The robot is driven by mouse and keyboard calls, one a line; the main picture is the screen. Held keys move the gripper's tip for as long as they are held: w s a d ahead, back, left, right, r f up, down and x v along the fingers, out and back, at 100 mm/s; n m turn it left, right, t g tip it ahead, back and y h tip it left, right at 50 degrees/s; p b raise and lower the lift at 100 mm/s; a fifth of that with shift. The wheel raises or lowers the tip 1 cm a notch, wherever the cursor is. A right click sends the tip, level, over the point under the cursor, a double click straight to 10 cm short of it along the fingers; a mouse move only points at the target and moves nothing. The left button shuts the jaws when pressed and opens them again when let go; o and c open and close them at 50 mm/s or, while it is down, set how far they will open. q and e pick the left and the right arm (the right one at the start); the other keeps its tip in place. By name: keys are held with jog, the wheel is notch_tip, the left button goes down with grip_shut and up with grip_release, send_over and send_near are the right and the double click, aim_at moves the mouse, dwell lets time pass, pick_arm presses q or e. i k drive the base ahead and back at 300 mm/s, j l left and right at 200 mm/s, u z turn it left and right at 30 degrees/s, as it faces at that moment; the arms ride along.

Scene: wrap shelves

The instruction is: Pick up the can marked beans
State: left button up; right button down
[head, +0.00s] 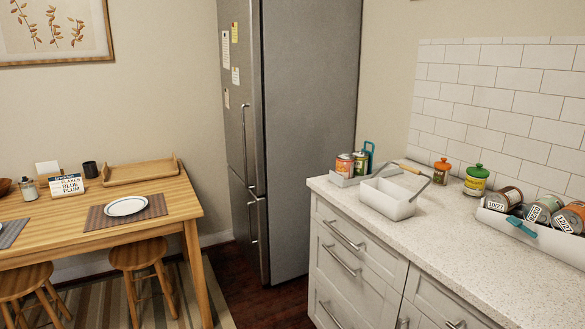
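Neither of my grippers is in the head view. Several cans lie on their sides in a white bin (550,240) at the right of the counter, among them a brown-and-white can (503,199), a teal-labelled can (543,209) and an orange-brown can (572,217). White tags with dark print show on them. I cannot read the word beans on any can.
A white caddy (388,201) with a raised handle stands on the counter (465,237). Orange-lidded (441,172) and green-lidded (476,181) containers stand by the tiles. A fridge (300,130) stands behind.

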aim_at(503, 200)
jog(key=z, duration=1.05)
